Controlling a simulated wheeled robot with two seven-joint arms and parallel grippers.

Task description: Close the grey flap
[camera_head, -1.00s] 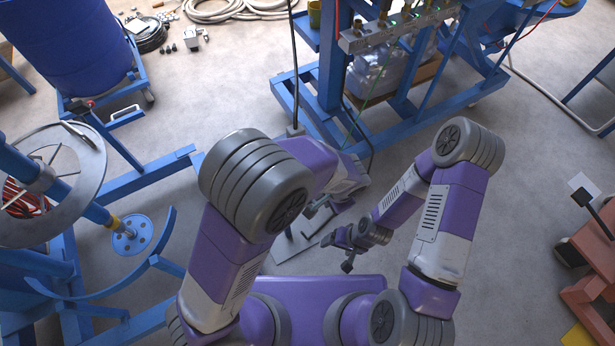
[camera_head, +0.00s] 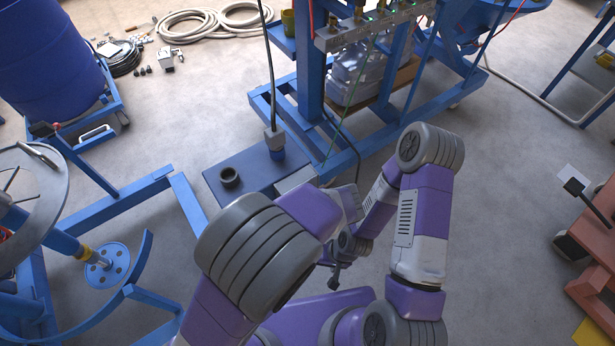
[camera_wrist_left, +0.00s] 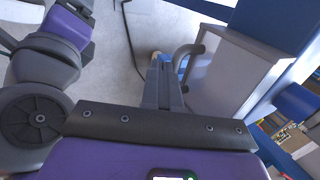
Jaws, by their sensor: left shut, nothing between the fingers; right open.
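A light grey panel (camera_wrist_left: 232,72), which looks like the grey flap, fills the upper right of the left wrist view on a blue frame. A bent grey handle (camera_wrist_left: 188,58) is at its left side. I cannot tell how far it stands open. A light grey piece (camera_head: 296,180) shows beside the blue-grey box in the head view, partly hidden by my arm. My left gripper (camera_wrist_left: 162,72) is shut and empty, close to the handle; I cannot tell if they touch. In the head view my left arm hides it. My right gripper (camera_head: 337,272) is open, low, in front of my body.
A blue-grey box (camera_head: 212,178) with a dark ring (camera_head: 229,177) stands by the blue frame (camera_head: 430,95). A blue drum (camera_head: 55,55) and round mixer parts are at left. A reddish cart (camera_head: 596,235) is at right. Floor (camera_head: 500,200) is clear at centre right.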

